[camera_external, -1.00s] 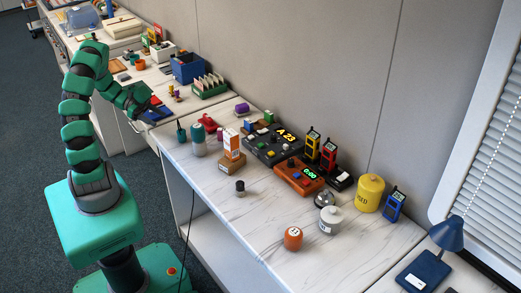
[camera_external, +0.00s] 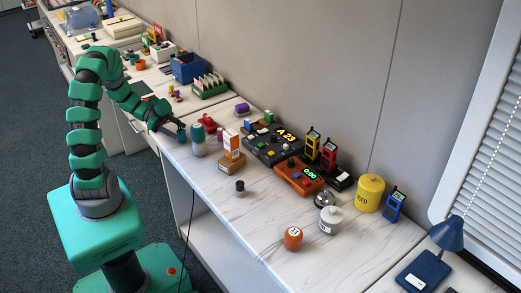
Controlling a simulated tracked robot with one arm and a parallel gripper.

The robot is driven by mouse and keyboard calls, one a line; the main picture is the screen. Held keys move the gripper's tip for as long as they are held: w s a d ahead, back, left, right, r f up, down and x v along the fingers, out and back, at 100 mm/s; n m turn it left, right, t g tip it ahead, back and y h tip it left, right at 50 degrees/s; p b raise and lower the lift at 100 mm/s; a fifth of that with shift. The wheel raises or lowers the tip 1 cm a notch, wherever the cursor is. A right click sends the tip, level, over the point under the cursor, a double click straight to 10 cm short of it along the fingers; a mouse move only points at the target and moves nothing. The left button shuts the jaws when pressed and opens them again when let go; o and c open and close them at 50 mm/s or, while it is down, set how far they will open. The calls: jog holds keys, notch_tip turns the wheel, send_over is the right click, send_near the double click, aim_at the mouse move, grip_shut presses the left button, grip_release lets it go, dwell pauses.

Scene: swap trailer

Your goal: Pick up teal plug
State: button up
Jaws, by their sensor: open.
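A small dark teal piece, which looks like the teal plug (camera_external: 181,136), stands near the front edge of the white marbled counter. My gripper (camera_external: 177,129) is at its upper part, with the jaws open around or just beside it; at this size I cannot tell which. The gripper hides the top of the plug. Whether the fingers touch it is too small to see.
A teal-topped grey canister (camera_external: 198,141) stands close to the right of the plug. A dark knob (camera_external: 240,188) stands farther right.

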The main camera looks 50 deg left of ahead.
jog(key=shift+w+d+f, duration=0.25)
jog(key=shift+w+d, duration=0.1)
jog(key=shift+d, duration=0.2)
jog(key=c, duration=1.1)
jog(key=shift+o, duration=0.2)
jog(key=shift+r, duration=0.15)
